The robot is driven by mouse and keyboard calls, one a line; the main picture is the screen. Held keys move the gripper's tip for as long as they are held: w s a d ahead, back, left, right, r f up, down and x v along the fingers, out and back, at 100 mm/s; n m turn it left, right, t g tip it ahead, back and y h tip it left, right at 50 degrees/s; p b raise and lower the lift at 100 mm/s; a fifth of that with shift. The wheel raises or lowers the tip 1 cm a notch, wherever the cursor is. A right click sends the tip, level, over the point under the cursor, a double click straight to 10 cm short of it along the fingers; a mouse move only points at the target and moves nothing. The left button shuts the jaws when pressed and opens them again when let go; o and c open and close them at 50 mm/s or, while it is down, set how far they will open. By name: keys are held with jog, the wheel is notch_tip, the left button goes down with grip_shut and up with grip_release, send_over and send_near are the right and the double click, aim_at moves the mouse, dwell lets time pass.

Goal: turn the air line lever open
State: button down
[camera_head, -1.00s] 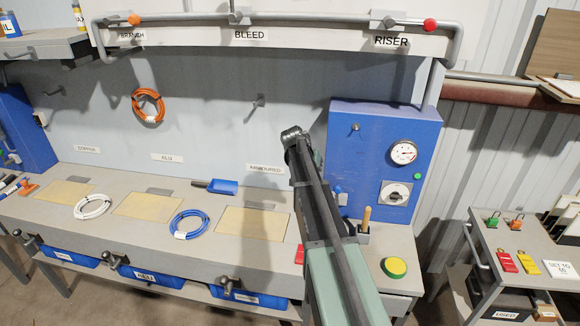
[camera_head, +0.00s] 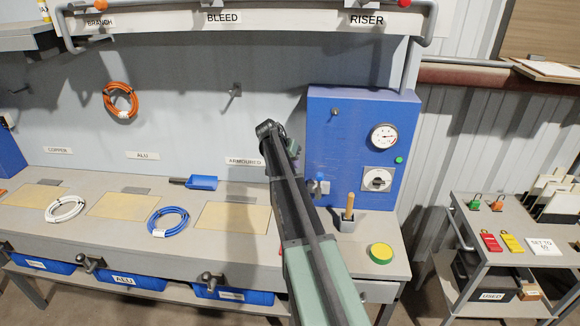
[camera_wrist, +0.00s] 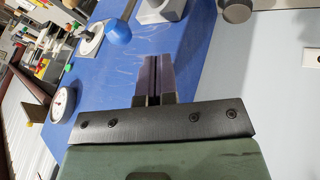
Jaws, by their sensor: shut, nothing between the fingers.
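The air line lever appears to be the piece with a blue ball knob (camera_wrist: 118,31) near a pale grey fitting (camera_wrist: 160,9) on the blue panel (camera_wrist: 115,75) in the wrist view. In the head view a small blue knob (camera_head: 320,177) shows low on the panel's left part, just right of my arm. My gripper (camera_wrist: 158,58) is shut and empty in front of the panel, with the blue knob up and left of its fingertips in the wrist view. A visible gap in that picture separates them; depth is hard to judge.
The panel carries a pressure gauge (camera_head: 383,137), a rotary switch (camera_head: 377,180) and a green button (camera_head: 399,160). A holder with a wooden handle (camera_head: 349,207) and a yellow-topped button (camera_head: 381,253) stand on the bench below. A cart (camera_head: 500,245) is at the right.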

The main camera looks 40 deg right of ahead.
aim_at(319, 184)
jog(key=s+d+f+b, duration=0.2)
jog(key=s+d+f, duration=0.1)
jog(key=d, duration=0.1)
jog(key=shift+s+f, duration=0.25)
jog(key=shift+r, duration=0.15)
